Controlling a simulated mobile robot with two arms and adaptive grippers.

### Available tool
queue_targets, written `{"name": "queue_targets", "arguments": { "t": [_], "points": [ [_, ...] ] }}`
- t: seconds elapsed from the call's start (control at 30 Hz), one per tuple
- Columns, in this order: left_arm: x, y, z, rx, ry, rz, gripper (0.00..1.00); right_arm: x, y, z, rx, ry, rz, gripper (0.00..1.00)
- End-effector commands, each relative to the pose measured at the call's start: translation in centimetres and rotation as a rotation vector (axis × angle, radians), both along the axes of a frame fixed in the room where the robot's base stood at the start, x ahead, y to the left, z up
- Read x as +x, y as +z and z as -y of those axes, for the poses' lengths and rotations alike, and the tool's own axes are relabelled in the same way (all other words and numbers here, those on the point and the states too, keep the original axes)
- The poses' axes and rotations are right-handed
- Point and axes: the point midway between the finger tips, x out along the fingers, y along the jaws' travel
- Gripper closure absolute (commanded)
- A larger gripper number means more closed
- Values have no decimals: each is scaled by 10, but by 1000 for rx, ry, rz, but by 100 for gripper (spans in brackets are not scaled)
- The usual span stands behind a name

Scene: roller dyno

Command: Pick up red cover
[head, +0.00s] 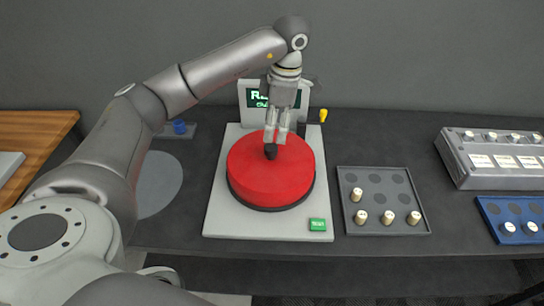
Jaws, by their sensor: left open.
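The red cover (265,175) is a round red disc with a black knob (270,151) on top. It sits on a dark ring on the white dyno base (222,222) in the middle of the bench. My left gripper (276,137) is open, pointing down, with its fingertips at or just above the knob. I cannot tell whether the fingers touch it. The gripper partly hides the display behind it. My right gripper is not in view.
A green button (317,224) is on the base's front right corner. A grey tray (384,229) with several pale pegs stands to the right. A control box (492,158) and a blue tray (514,220) are at far right. A grey disc (158,184) lies left.

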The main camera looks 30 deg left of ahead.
Motion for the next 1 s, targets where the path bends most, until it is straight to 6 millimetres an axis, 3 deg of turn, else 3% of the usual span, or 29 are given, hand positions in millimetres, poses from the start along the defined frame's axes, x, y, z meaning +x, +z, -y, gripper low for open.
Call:
{"name": "queue_targets", "arguments": {
  "t": [0.13, 0.33, 0.7, 1.0],
  "points": [
    [-2, -21, -2, -2, 1, -2, 42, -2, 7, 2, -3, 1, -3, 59],
    [-2, -35, -4, -4, -1, 0, 42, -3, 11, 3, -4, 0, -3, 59],
    [-4, -80, -12, -5, -1, -1, 42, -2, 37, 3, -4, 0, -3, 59],
    [-4, -85, -12, -6, -1, 2, 45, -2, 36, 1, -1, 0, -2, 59]
  ]
}}
